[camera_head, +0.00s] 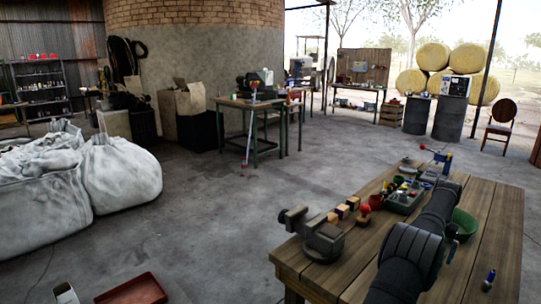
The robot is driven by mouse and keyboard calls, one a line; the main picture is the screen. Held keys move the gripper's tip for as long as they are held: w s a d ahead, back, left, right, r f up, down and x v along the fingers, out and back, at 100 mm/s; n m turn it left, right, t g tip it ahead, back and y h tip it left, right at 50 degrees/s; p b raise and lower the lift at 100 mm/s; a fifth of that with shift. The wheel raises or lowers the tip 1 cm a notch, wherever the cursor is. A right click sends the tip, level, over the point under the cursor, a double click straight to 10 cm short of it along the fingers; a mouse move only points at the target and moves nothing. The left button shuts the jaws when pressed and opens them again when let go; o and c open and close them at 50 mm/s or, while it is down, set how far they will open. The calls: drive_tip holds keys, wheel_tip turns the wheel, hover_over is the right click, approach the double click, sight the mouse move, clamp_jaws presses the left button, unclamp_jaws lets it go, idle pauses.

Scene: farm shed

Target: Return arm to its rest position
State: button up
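My black arm (411,251) reaches from the bottom edge up over the wooden table (356,257) at the right. Its far end lies near the back part of the table, beside a grey tray of small parts (404,203). I cannot make out the fingers of my gripper there, so its opening and whether it holds anything are unclear. The arm hides part of the table top and part of a green bowl (464,222) to its right.
A vise (322,241) sits at the table's near left corner. Several small blocks and a red item (363,216) lie between it and the tray. A small blue object (489,279) lies at the right. A red tray (133,290) and white sacks (118,172) are on the floor.

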drive_tip(key=shift+f, duration=0.15)
drive_tip(key=shift+f, duration=0.8)
wheel_tip(320, 180, up, 12)
wheel_tip(320, 180, down, 12)
drive_tip(key=shift+f, duration=0.25)
drive_tip(key=r, duration=0.3)
drive_tip(key=s+r, duration=0.1)
drive_tip(key=r, duration=0.1)
drive_tip(key=shift+d, duration=0.2)
drive_tip(key=s+d+r, duration=0.3)
drive_tip(key=s+r, duration=0.7)
drive_tip(key=r, duration=0.1)
drive_tip(key=w+a+r+n, duration=0.1)
drive_tip(key=w+a, duration=0.3)
drive_tip(key=a, duration=0.6)
drive_tip(key=w+a+r+n, duration=0.1)
drive_tip(key=w+a+n, duration=0.2)
drive_tip(key=a, duration=0.8)
drive_tip(key=w+a+r+n, duration=0.1)
drive_tip(key=w+a, duration=0.4)
drive_tip(key=a, duration=0.6)
drive_tip(key=shift+w+a+r+n, duration=0.15)
drive_tip(key=shift+w+a+n, duration=0.05)
drive_tip(key=shift+n, duration=0.6)
